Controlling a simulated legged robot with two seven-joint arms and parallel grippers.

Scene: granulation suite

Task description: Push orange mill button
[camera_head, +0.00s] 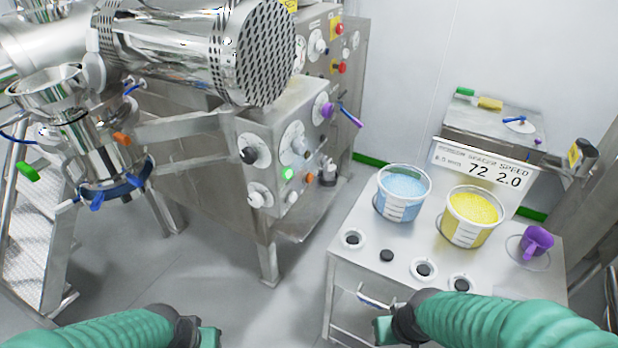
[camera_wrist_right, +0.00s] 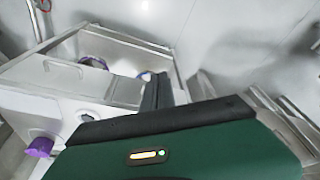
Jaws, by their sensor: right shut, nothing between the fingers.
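A small orange button (camera_head: 309,178) sits on the front of the steel mill cabinet (camera_head: 275,125), just right of a lit green button (camera_head: 287,173). My right gripper (camera_head: 384,330) is low at the bottom of the head view, in front of the small table and well apart from the orange button. In the right wrist view its dark fingers (camera_wrist_right: 158,92) are together with nothing between them. My left gripper (camera_head: 209,336) is at the bottom edge, left of the right one and away from the cabinet. Its fingers are too cut off to judge. The orange button is not visible in the wrist view.
The steel table (camera_head: 345,265) at right holds a blue-filled bucket (camera_head: 403,192), a yellow-filled bucket (camera_head: 470,217) and a purple scoop (camera_head: 536,242). A steel vessel (camera_head: 95,145) with an orange handle (camera_head: 121,138) stands at left. Open floor lies between.

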